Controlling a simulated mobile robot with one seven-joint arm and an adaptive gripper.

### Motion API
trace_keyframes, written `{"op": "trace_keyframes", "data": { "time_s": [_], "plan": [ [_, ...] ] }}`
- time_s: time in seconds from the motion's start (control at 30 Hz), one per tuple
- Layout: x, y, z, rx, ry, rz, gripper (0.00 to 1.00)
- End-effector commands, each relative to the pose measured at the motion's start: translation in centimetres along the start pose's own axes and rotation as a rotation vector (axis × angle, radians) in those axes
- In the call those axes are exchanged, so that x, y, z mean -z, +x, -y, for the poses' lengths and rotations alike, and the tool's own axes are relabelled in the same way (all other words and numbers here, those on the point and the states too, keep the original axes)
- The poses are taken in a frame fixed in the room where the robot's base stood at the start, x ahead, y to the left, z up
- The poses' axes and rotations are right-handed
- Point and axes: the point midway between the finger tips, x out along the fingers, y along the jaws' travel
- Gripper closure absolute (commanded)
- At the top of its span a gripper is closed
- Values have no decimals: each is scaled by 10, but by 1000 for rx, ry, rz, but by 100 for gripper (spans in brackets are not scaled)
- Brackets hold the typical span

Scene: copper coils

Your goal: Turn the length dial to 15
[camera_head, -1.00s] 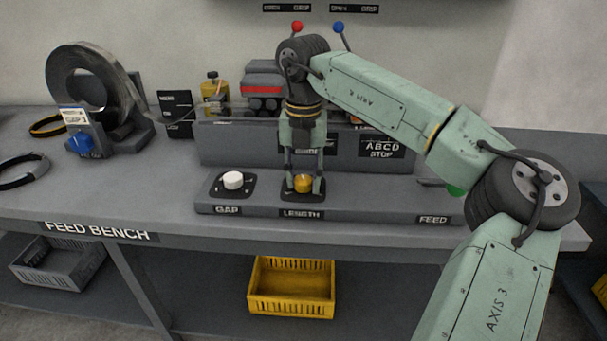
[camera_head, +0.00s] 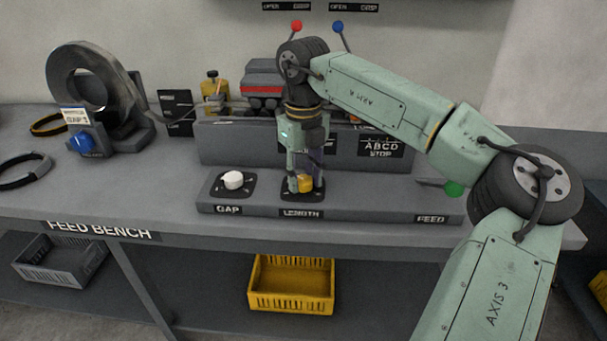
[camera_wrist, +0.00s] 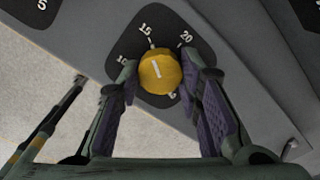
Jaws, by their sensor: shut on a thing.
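The yellow length dial (camera_head: 305,184) sits on its dark plate above the LENGTH label. In the wrist view the dial (camera_wrist: 160,74) shows a white pointer line slanting up and slightly left, roughly toward the 15 mark (camera_wrist: 146,31). The 10 mark (camera_wrist: 122,60) is to its left and the 20 mark (camera_wrist: 186,37) to its upper right. My gripper (camera_wrist: 158,82) points down and is shut on the dial, one purple-padded finger on each side. In the head view my gripper (camera_head: 305,187) partly covers the dial.
The white gap dial (camera_head: 233,180) is left of the length dial on the same panel. A green button (camera_head: 454,188) is at the right, near the FEED label. An upright panel (camera_head: 240,144) stands behind the dials. A steel coil (camera_head: 60,75) is at the left.

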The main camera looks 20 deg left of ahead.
Motion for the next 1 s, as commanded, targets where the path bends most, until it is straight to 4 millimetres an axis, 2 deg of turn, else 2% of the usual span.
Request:
{"op": "trace_keyframes", "data": {
  "time_s": [0.57, 0.6, 0.87, 1.0],
  "plan": [
    [-1, -1, 0, 1, -28, 5, 95],
    [-1, -1, 0, 2, -27, 5, 65],
    [0, 0, 0, 1, -28, 2, 48],
    [0, 0, 0, 0, -28, 2, 47]
  ]
}}
